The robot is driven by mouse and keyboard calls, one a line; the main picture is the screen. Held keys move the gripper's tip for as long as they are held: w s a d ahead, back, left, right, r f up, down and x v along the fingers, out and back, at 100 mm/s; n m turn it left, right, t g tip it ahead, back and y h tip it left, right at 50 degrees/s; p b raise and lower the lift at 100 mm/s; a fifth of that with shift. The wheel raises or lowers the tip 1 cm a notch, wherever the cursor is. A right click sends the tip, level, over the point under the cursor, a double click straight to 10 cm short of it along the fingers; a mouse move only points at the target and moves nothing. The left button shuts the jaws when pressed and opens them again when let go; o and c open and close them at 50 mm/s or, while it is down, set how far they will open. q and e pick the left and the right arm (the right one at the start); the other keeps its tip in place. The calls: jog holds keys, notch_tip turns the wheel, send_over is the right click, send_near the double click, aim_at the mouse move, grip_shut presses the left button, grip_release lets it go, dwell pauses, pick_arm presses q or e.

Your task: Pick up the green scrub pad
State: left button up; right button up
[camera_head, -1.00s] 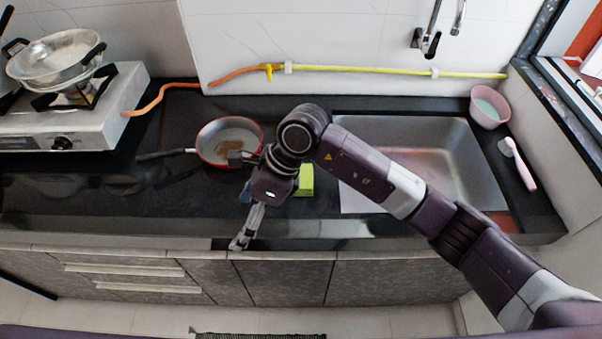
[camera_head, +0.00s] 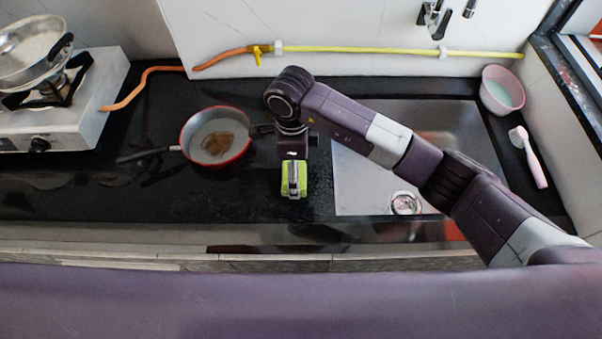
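The green scrub pad (camera_head: 286,189) lies on the black counter between the frying pan and the sink, or just above the counter. Green shows on both sides of my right gripper (camera_head: 294,188), which points down over the middle of the pad and hides part of it. The fingers are seen from above and edge-on, so I cannot tell whether they are open or closed on the pad. My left gripper is not in view.
A red-rimmed frying pan (camera_head: 189,150) with brown residue sits left of the gripper. The steel sink (camera_head: 375,190) lies to the right. A pink bowl (camera_head: 489,101) and pink brush (camera_head: 533,163) are farther right. A gas stove (camera_head: 95,115) stands at left.

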notch_tip(320, 180, down, 3)
jog(key=shift+r+p, duration=0.2)
jog(key=shift+p, duration=0.1)
jog(key=shift+w+a+f, duration=0.2)
jog(key=shift+a+f, duration=0.05)
jog(key=shift+f, duration=0.3)
jog(key=shift+d, duration=0.15)
jog(key=c, duration=1)
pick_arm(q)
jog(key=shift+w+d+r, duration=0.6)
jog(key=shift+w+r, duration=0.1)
pick_arm(e)
jog(key=shift+c, duration=0.5)
jog(key=shift+r, duration=0.15)
